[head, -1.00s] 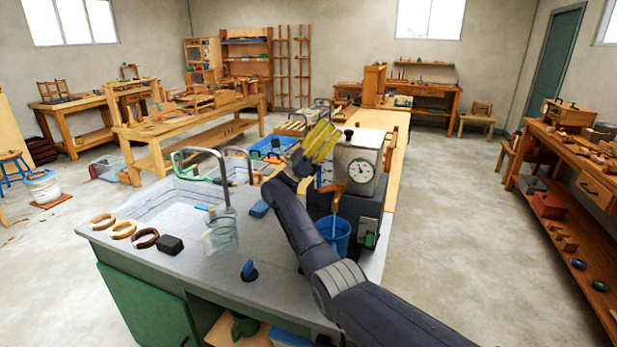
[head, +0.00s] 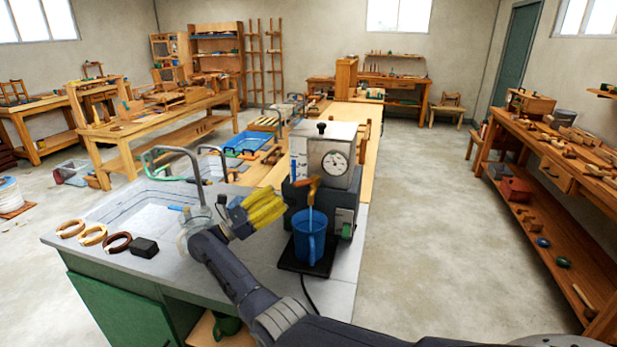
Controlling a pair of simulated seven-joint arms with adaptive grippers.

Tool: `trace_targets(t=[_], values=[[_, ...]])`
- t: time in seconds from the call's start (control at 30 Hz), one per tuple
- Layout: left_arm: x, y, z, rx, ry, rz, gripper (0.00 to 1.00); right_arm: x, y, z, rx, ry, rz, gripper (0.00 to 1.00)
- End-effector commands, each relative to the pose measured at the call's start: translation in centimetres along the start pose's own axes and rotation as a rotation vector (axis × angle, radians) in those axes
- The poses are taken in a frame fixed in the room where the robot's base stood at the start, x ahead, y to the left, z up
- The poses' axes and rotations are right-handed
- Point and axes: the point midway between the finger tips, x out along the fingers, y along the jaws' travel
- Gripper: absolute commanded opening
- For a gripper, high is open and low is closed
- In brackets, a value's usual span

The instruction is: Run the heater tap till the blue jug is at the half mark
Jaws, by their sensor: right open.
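The heater (head: 331,150) is a steel box with a round dial, on a dark base at the counter's right end. Its orange tap (head: 313,187) points down at the front. The jug stands upright below the tap on a dark tray (head: 291,265). Its water level and half mark cannot be made out. My right gripper (head: 272,207), with yellow fingers, is open and empty, left of the tap and jug and apart from both. My left gripper is not in view.
A sink (head: 150,212) with a curved faucet (head: 192,165) lies left. A clear jar (head: 192,232) is partly behind my right arm. Several rings (head: 93,235) and a black block (head: 144,248) lie on the counter's left. A blue tray (head: 247,144) is behind. A cable runs from the heater's base.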

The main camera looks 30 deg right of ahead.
Motion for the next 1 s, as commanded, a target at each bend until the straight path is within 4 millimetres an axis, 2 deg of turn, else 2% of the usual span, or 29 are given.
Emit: trace_targets(t=[0.2,0.5,0.7,1.0], values=[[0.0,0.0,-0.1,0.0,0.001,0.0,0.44,4.2,-0.1,0.0,0.002,-0.003,0.0,0.42],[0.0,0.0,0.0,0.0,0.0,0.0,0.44,9.1,0.0,0.0,0.0,-0.003,0.0,0.42],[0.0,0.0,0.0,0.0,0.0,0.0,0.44,11.1,0.0,0.0,-0.001,-0.002,0.001,0.42],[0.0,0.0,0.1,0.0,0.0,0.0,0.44,12.2,0.0,0.0,-0.001,-0.001,0.002,0.42]])
